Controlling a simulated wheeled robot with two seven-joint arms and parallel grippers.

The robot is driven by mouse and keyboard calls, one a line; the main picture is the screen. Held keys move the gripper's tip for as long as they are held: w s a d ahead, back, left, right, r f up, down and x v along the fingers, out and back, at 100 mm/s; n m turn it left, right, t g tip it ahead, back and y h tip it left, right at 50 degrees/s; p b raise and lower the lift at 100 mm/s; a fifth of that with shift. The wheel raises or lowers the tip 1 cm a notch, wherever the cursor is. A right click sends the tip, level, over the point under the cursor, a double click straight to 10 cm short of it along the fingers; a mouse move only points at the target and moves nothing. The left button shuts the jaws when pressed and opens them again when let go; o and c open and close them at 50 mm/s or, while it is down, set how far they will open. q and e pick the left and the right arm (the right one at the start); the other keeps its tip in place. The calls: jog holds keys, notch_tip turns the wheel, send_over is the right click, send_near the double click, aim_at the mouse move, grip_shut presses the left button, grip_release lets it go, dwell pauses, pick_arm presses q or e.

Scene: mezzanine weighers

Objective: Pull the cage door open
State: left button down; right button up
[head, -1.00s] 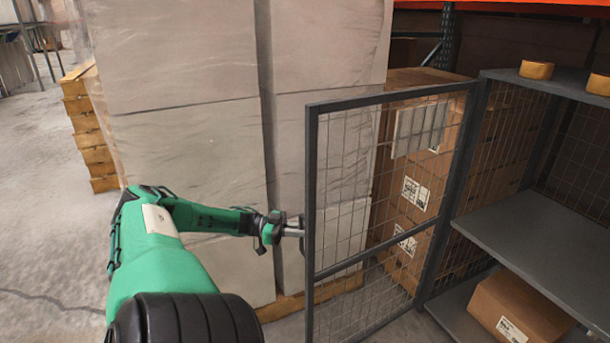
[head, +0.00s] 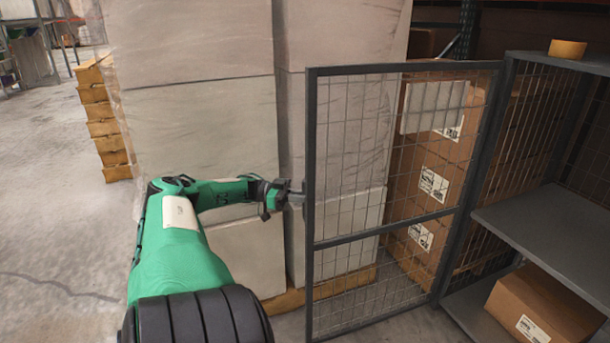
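The cage door (head: 312,160) is a dark grey frame with wire mesh and a middle crossbar. It stands swung wide open, out to the left of the cage (head: 500,130), still joined to it at the right edge. My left gripper (head: 296,196) is at the door's free left edge, about halfway up. Its fingers meet the edge where a handle would be, but the handle is hidden or too small to make out, so I cannot tell whether they are closed on it. My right gripper is not in view.
A wrapped stack of large grey boxes (head: 190,110) stands close behind the door and my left arm. Open floor (head: 60,240) lies left.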

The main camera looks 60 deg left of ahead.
pick_arm(q)
jog(key=shift+a, duration=0.1)
dwell(0.4)
jog(key=c, duration=1.6)
grip_release()
jog(key=shift+w, duration=0.15)
jog(key=shift+o, duration=0.2)
jog(key=shift+r, duration=0.1)
